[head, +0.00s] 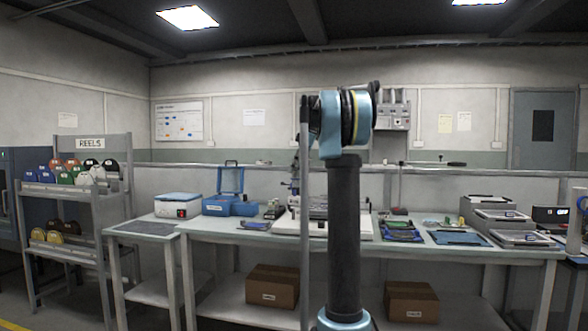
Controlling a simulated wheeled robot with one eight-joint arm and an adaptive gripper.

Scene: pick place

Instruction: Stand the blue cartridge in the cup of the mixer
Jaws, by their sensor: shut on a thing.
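My gripper does not show clearly in the head view; my own arm stands in the middle and covers part of the bench. I cannot make out the blue cartridge or a cup. A white box-shaped machine with a blue top (178,204) and a small red spot on its front stands on the left side table. I cannot tell whether it is the mixer. A blue case with its lid raised (230,203) stands to its right, on the long bench.
The long bench (470,252) carries a large white machine (290,226) partly behind my arm, blue trays (458,238) and stacked grey trays (497,214). A reel rack (88,204) stands at left. Cardboard boxes (272,287) lie on the lower shelf.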

